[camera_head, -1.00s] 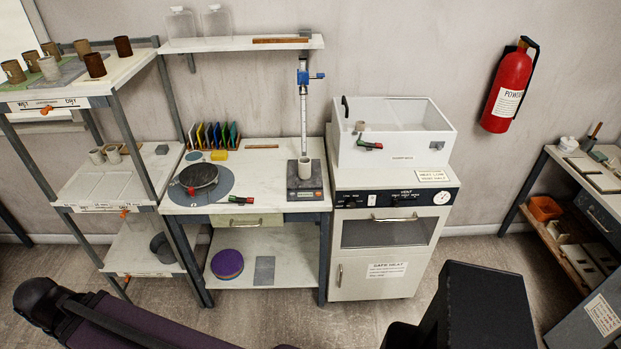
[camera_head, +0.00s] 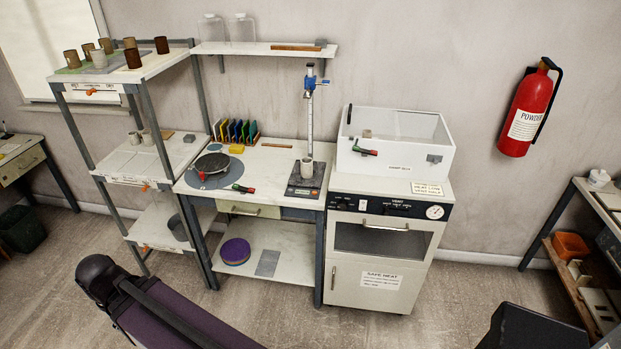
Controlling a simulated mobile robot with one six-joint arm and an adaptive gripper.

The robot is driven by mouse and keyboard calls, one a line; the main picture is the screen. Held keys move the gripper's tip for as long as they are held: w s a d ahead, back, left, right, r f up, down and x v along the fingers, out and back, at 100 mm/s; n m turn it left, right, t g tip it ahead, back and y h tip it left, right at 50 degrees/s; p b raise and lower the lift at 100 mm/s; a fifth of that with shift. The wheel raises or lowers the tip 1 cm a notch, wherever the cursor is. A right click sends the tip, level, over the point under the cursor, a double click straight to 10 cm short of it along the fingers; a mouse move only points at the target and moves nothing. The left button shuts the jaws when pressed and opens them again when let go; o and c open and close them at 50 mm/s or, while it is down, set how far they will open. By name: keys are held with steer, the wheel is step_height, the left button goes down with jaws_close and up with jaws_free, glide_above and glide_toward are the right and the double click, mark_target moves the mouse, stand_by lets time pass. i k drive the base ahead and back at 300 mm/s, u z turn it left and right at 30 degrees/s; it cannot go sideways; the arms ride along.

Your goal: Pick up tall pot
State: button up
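Several small pots are in view, and I cannot tell which one the task calls the tall pot. Brown and tan pots stand on the top of the left shelf rack, among them a dark brown pot (camera_head: 161,45) and another brown pot (camera_head: 133,59). Pale pots (camera_head: 147,138) stand on the rack's middle shelf. A grey-white pot (camera_head: 306,168) stands upright on the dark scale (camera_head: 305,181) on the workbench. My gripper is not in view; only a purple and black part of my body shows at the lower left.
A white workbench (camera_head: 265,165) holds a round turntable (camera_head: 212,164). A fire extinguisher (camera_head: 530,110) hangs on the wall. A dark bin (camera_head: 22,229) stands at far left. Floor in front is open.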

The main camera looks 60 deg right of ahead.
mark_target(307, 168)
steer(key=u, duration=0.1)
steer(key=k, duration=1.1)
steer(key=z, duration=2.25)
steer(key=i, duration=1)
